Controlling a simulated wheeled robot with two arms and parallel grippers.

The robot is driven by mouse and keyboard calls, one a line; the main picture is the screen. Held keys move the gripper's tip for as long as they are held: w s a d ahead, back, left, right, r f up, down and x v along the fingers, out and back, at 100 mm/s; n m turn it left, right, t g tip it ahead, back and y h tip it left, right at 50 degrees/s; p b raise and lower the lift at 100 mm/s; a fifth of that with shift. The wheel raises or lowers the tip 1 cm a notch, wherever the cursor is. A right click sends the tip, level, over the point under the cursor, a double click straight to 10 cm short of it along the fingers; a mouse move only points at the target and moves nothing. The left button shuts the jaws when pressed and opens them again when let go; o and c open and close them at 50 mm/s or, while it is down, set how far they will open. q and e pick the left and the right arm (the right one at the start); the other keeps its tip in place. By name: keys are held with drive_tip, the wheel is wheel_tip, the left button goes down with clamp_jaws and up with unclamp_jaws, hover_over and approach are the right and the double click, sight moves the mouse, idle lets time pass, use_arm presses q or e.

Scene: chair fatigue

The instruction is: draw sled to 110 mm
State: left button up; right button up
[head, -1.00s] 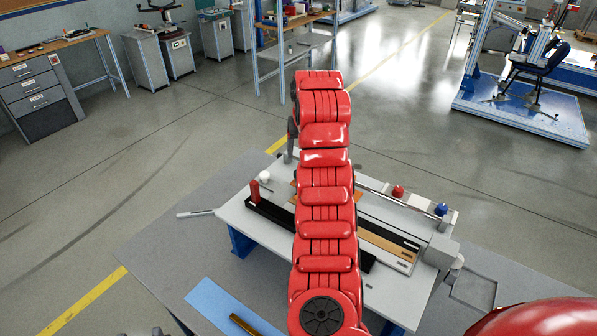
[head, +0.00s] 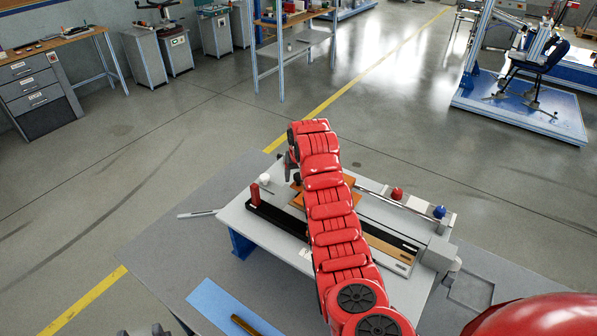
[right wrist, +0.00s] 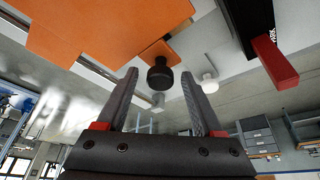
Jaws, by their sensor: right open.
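The orange sled (head: 349,189) sits on the grey bench fixture, partly hidden behind my right arm in the head view. In the right wrist view the orange sled (right wrist: 110,35) fills the top, and a black knob (right wrist: 160,74) shows at its edge. My right gripper (head: 291,168) is at the sled's far left side in the head view, mostly behind the arm. In the right wrist view its two fingers are apart, with the knob showing between their tips; I cannot tell whether they touch it.
The grey fixture plate (head: 232,214) carries a red post (head: 255,193), a white knob (head: 264,178), a steel rod, a red cap (head: 397,193) and a blue cap (head: 440,211). A blue strip (head: 215,300) lies in front.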

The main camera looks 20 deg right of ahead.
drive_tip(key=shift+w+f, duration=0.15)
drive_tip(key=shift+f, duration=0.1)
clamp_jaws()
idle(1.4)
